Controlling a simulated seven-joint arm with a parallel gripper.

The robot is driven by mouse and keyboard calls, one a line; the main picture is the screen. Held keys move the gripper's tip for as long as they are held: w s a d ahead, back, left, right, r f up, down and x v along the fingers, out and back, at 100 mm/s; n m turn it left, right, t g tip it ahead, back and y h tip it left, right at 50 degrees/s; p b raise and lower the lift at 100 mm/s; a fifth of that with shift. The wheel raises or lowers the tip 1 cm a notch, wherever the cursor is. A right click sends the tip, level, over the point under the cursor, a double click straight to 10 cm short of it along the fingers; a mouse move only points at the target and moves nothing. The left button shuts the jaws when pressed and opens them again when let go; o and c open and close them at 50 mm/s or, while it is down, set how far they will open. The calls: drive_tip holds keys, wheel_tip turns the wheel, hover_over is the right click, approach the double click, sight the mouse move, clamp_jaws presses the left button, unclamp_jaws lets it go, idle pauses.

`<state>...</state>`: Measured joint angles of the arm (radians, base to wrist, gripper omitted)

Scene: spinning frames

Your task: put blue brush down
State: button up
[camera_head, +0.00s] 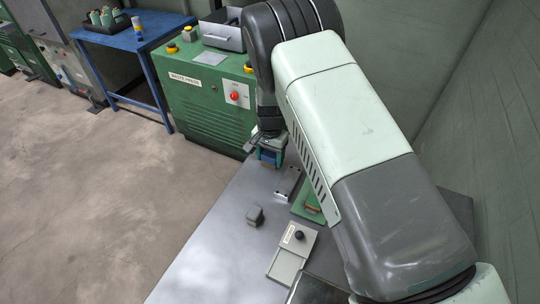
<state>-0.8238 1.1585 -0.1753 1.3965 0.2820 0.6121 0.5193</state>
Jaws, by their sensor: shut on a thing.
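The blue brush (268,157) shows as a small blue block at the far end of the grey table (205,250). My gripper (265,146) is shut on it from above. The brush is close to the table's far edge, in front of the green machine. I cannot tell whether its underside touches the table. My arm comes in from the right and covers part of the view beside the gripper.
The green machine (205,100) stands beyond. The table's left part is clear.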

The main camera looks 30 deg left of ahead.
sight(270, 154)
drive_tip(key=o, duration=1.1)
drive_tip(key=shift+f, duration=0.1)
wheel_tip(270, 154, up, 12)
drive_tip(key=shift+r, duration=0.15)
